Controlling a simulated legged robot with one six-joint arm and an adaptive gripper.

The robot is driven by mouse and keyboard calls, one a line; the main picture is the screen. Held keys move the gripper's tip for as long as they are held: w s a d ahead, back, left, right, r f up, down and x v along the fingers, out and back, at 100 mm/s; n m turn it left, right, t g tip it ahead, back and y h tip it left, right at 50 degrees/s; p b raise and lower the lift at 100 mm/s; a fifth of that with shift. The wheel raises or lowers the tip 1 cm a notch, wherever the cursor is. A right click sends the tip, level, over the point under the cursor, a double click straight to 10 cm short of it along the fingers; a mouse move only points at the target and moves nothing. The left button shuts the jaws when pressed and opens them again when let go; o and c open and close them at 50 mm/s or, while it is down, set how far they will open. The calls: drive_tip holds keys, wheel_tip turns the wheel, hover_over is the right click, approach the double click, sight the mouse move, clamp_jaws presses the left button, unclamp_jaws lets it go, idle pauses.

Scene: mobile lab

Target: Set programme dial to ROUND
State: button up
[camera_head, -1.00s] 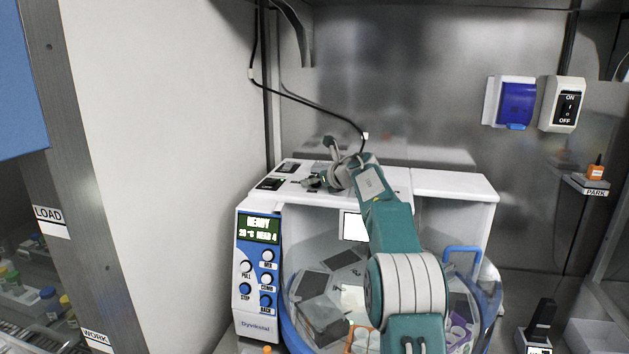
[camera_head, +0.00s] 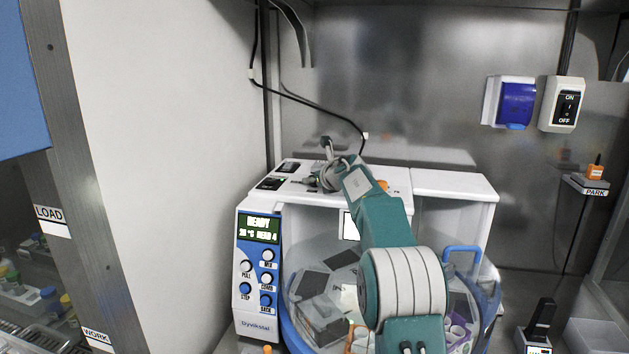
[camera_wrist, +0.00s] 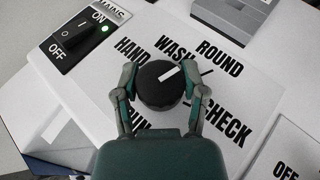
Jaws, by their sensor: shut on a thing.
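The programme dial (camera_wrist: 158,88) is a round black knob with a white pointer mark on the white top panel. In the wrist view the mark points up and to the right, toward the gap between the WASH (camera_wrist: 174,46) and ROUND (camera_wrist: 220,57) labels. I cannot tell whether it sits exactly on a tick. HAND (camera_wrist: 130,51), CHECK (camera_wrist: 227,121) and a partly hidden label surround it. My gripper (camera_wrist: 161,86) is shut on the dial, one finger on each side. In the head view my gripper (camera_head: 322,180) is at the machine's top, where the dial is hidden.
A MAINS switch (camera_wrist: 80,38) with a lit green lamp is left of the dial. The machine's front panel (camera_head: 257,270) shows READY. A wall ON/OFF switch (camera_head: 567,104) and a blue-covered box (camera_head: 515,102) are at right. A clear blue-rimmed drum (camera_head: 300,335) is below my arm.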

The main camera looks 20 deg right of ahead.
drive_tip(key=shift+f+m+h, duration=0.15)
drive_tip(key=shift+m+h, duration=0.95)
drive_tip(key=shift+h, duration=0.1)
drive_tip(key=o, duration=1.2)
drive_tip(key=shift+c, duration=0.2)
drive_tip(key=shift+s+r, duration=0.3)
drive_tip(key=v, duration=1.1)
drive_tip(key=shift+f, duration=0.25)
drive_tip(key=shift+s+a, duration=0.1)
drive_tip(key=shift+s, duration=0.05)
